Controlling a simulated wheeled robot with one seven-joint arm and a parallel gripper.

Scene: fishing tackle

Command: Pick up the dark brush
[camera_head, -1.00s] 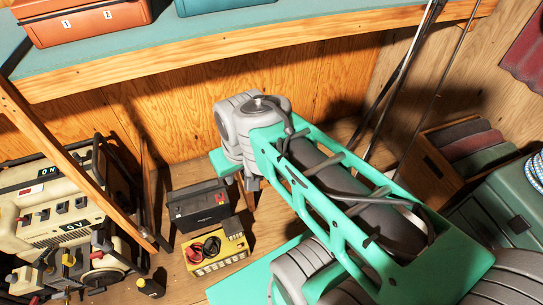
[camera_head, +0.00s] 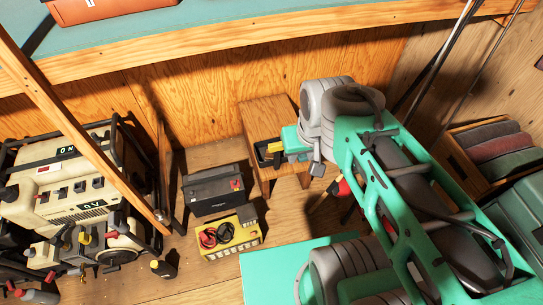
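I cannot make out the dark brush for certain.
A black battery (camera_head: 213,190) and a yellow box with cables (camera_head: 229,238) stand on the floor left of the stool. A cream generator (camera_head: 75,190) fills the left. A workbench edge (camera_head: 230,48) runs across the top. Rods (camera_head: 437,70) lean at right.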

